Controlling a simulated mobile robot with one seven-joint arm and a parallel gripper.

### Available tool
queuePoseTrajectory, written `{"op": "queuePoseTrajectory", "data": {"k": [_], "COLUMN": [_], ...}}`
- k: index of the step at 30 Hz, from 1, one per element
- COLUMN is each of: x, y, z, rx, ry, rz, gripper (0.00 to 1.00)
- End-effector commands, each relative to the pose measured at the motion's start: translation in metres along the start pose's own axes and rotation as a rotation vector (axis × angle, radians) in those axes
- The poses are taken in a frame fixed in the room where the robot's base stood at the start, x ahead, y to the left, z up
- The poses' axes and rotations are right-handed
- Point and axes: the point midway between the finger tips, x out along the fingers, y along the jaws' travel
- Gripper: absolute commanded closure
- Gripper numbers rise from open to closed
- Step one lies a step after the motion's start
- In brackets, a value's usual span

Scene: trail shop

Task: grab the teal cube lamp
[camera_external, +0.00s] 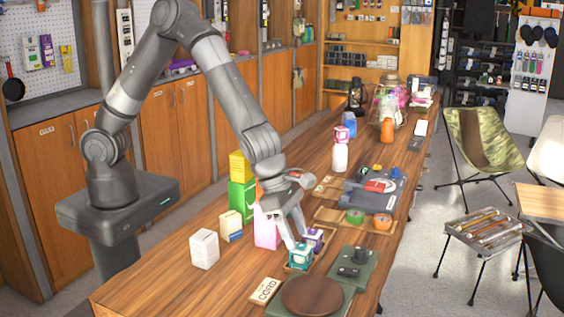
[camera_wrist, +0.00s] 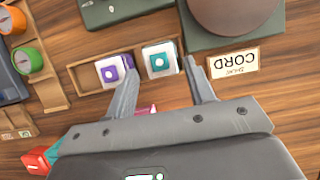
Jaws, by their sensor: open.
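The teal cube lamp (camera_wrist: 160,61) is a small white-and-teal cube with a round mark on top; it also shows in the external view (camera_external: 300,257). It sits in a shallow wooden tray (camera_wrist: 88,78). A matching purple cube lamp (camera_wrist: 112,71) sits in the tray to its left, also seen in the external view (camera_external: 315,237). My gripper (camera_wrist: 160,68) is open, pointing down at the teal cube. One finger reaches the gap between the two cubes, the other is on the teal cube's right side. I cannot tell whether either finger touches it.
A wooden CORD sign (camera_wrist: 233,63) stands close to the right finger. A round brown board (camera_external: 312,295) and a dark green case (camera_external: 353,266) lie nearby. A pink box (camera_external: 265,228) and a white box (camera_external: 204,249) stand on the table to the left.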

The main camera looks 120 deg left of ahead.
Motion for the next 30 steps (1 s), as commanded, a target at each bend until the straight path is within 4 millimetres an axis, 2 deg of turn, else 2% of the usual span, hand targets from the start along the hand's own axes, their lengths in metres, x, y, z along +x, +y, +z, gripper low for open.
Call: {"op": "queuePoseTrajectory", "data": {"k": [6,9,18,30], "x": [0.033,0.043,0.046,0.046], "y": [-0.001,0.0,0.0,0.0], "z": [-0.001,-0.001,-0.001,-0.001], "rx": [0.002,0.001,0.001,0.001], "ry": [0.003,0.002,0.001,0.001], "rz": [-0.001,-0.001,0.0,0.0], "gripper": [0.51,0.51,0.52,0.84]}}
